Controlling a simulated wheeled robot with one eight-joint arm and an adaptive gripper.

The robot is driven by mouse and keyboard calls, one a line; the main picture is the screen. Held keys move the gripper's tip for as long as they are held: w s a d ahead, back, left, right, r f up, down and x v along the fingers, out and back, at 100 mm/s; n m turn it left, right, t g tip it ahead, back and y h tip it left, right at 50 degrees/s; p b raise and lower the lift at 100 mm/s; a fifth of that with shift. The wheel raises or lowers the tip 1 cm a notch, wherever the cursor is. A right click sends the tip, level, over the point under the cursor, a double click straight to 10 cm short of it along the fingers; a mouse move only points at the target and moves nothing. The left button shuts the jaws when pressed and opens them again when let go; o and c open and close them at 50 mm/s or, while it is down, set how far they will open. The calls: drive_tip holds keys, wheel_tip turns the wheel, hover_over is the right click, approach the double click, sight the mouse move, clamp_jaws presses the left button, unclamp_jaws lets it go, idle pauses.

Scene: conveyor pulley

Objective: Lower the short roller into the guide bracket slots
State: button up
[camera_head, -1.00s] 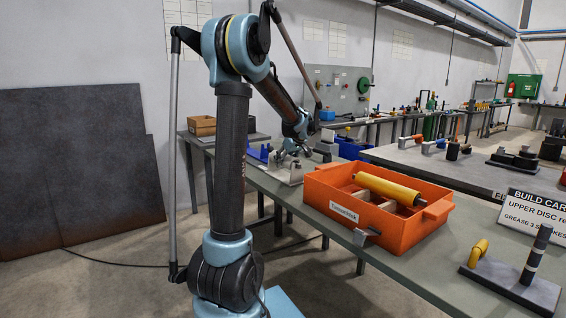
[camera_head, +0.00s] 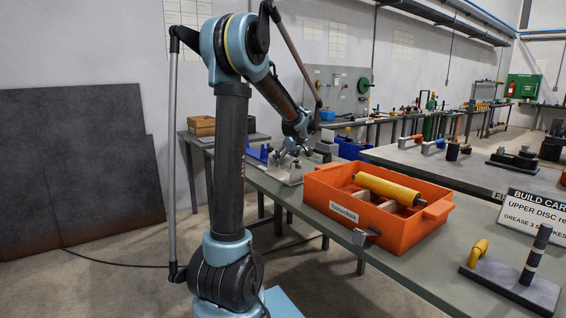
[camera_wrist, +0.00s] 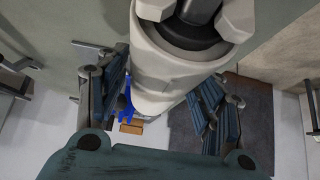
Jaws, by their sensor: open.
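In the wrist view, a thick pale cylinder (camera_wrist: 165,75), which looks like the short roller, lies between the fingers of my gripper (camera_wrist: 163,88). Its near end has a dark round face with pale blocks beside it; I cannot tell whether these belong to the bracket. The fingers stand open on either side of it, with a gap showing at the left. In the head view, my gripper (camera_head: 289,152) is low over a pale metal fixture (camera_head: 284,172) on the bench, seemingly the guide bracket. The slots and the roller's seating there are too small to make out.
An orange bin (camera_head: 400,235) holding a yellow roller (camera_head: 387,189) stands on the bench to the right. A blue bin (camera_head: 259,153) is just left of my gripper. A grey base with a yellow handle and dark post (camera_head: 512,281) is at the front right.

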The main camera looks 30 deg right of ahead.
drive_tip(key=shift+v, duration=1.5)
drive_tip(key=shift+o, duration=0.3)
drive_tip(key=o, duration=0.5)
